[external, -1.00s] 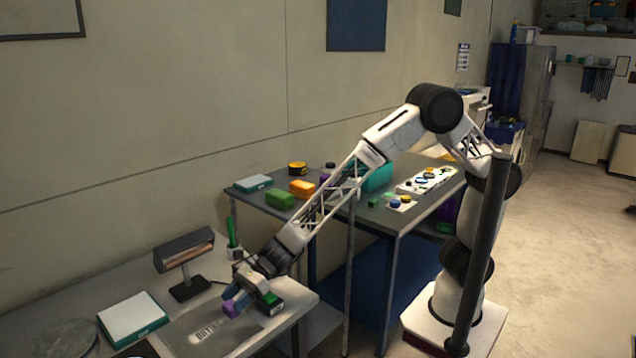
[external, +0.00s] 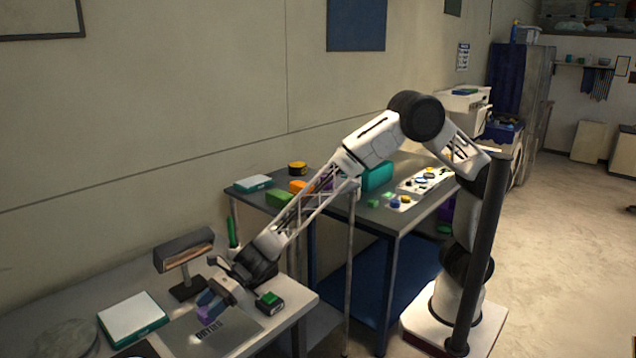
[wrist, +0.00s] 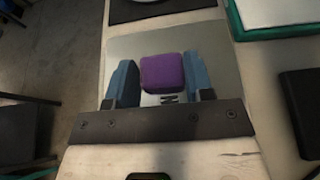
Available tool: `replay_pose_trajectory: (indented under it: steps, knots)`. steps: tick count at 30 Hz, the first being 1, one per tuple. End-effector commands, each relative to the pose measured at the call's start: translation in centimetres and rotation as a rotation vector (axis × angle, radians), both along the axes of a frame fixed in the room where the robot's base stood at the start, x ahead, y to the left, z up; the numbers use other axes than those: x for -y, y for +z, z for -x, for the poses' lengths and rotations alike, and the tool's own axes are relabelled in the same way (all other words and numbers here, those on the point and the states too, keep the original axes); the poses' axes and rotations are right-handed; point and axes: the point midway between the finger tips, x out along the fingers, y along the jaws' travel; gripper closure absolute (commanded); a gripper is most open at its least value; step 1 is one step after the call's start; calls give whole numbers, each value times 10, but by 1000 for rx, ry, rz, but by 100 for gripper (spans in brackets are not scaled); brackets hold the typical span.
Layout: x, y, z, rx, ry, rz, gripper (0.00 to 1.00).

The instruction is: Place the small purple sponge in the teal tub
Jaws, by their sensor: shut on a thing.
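The small purple sponge (external: 203,314) is between the blue fingers of my gripper (external: 211,300), over the marked grey mat (external: 235,326) on the near bench. In the wrist view the sponge (wrist: 162,72) sits between the two fingers, which are shut on it. Any gap between the sponge and the mat is hard to judge. The teal tub (external: 378,174) stands on the farther table, to the right of and behind my gripper, well away from it. My forearm passes close by it in the external view, and its inside is not visible.
A green-topped black block (external: 270,303) lies right of my gripper. A lamp (external: 185,255) and a white-topped teal scale (external: 133,315) stand left of it. Green (external: 279,198) and orange (external: 299,187) blocks lie on the farther table, partly behind my arm.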

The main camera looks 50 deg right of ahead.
Motion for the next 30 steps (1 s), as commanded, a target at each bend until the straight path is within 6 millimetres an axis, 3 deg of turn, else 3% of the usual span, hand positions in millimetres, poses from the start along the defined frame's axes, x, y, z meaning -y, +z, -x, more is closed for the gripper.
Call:
replay_pose_trajectory:
  steps: [13, 28, 29, 30]
  knots:
    - [0, -34, 0, -2, -1, 1, 74]
    - [0, -39, 0, -1, 0, 0, 74]
    - [0, -38, 0, 0, 0, 0, 48]
    - [0, -38, 0, 0, 0, 0, 41]
